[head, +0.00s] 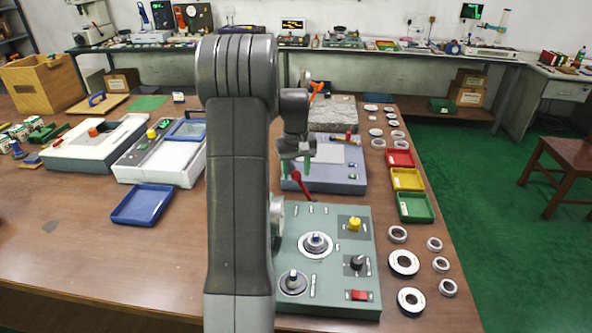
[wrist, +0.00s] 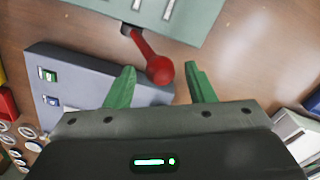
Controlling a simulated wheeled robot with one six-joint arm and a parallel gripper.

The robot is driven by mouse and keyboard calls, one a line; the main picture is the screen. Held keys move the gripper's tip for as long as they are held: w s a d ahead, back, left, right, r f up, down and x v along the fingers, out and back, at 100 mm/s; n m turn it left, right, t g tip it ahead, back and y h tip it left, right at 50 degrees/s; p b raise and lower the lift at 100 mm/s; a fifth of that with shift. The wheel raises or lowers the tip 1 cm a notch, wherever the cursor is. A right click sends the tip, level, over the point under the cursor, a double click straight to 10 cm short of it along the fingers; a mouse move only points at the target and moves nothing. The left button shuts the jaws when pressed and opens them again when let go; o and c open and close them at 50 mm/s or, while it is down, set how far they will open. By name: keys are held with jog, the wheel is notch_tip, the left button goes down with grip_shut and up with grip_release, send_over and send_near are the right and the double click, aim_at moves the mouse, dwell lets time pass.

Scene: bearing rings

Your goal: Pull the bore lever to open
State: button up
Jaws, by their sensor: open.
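The red lever (head: 302,188) with a round knob stands at the back edge of the grey-green machine (head: 328,285). In the wrist view the red lever (wrist: 147,50) leans out from the machine (wrist: 172,12) on a dark pivot, its ball knob toward my gripper. My gripper (wrist: 160,72) is open and empty, with green fingers on either side of the knob and a visible gap on each side. In the head view my gripper (head: 297,166) hangs just behind the machine, close to the knob. I cannot tell whether the knob is at finger depth.
A blue-grey device (head: 340,178) sits right behind the lever. Red, yellow and green trays (head: 414,207) and several bearing rings (head: 403,262) line the table's right side. A blue tray (head: 143,204) lies left of my arm. The front-left table is clear.

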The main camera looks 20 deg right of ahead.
jog(key=shift+f, duration=0.15)
jog(key=shift+c, duration=0.2)
grip_shut()
